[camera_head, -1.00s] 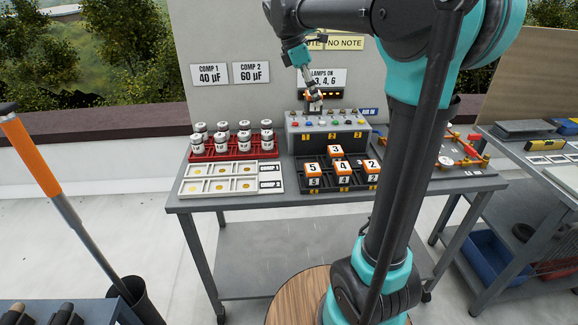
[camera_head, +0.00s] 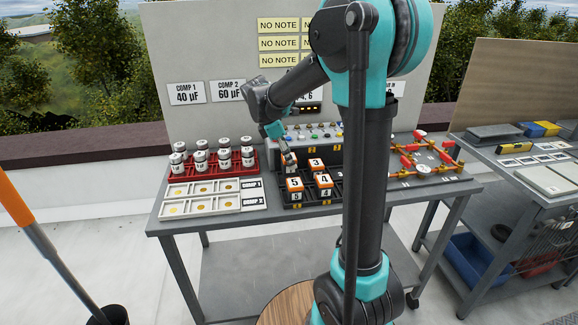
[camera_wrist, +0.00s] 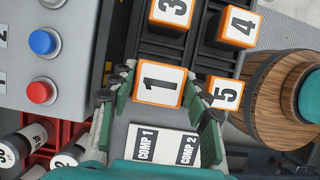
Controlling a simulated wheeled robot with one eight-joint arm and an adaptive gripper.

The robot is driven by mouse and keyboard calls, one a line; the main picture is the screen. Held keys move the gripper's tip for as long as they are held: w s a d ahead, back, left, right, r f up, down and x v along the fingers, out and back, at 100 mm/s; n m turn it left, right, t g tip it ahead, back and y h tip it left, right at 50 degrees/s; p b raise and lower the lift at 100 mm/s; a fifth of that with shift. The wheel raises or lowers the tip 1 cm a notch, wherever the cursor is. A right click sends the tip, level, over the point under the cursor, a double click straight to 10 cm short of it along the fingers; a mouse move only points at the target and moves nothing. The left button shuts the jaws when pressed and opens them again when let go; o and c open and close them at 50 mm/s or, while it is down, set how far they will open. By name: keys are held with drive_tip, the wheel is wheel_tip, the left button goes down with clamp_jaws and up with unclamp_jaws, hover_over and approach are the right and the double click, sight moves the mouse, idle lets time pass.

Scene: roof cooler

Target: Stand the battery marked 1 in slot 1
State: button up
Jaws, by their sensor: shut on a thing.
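My gripper (camera_wrist: 165,100) is shut on the orange-and-white battery marked 1 (camera_wrist: 160,82), one finger on each side of it. In the head view my gripper (camera_head: 287,156) is low at the back left of the black slot rack (camera_head: 310,203), left of the battery marked 3 (camera_head: 316,163). The batteries marked 5 (camera_head: 294,185) and 4 (camera_head: 323,181) stand in the rack's front row. Slot 1 is not readable. The held battery's underside is hidden, so I cannot tell whether it touches the rack.
The grey button panel (camera_head: 325,133) stands just behind the rack. A red rack (camera_head: 213,169) of white cylinders and a white COMP tray (camera_head: 213,195) are to the left. My arm hides the rack's right part.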

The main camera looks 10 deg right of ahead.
drive_tip(key=shift+f, duration=1.6)
drive_tip(key=shift+f, duration=0.1)
drive_tip(key=o, duration=1.4)
drive_tip(key=shift+o, duration=0.2)
drive_tip(key=v, duration=1.2)
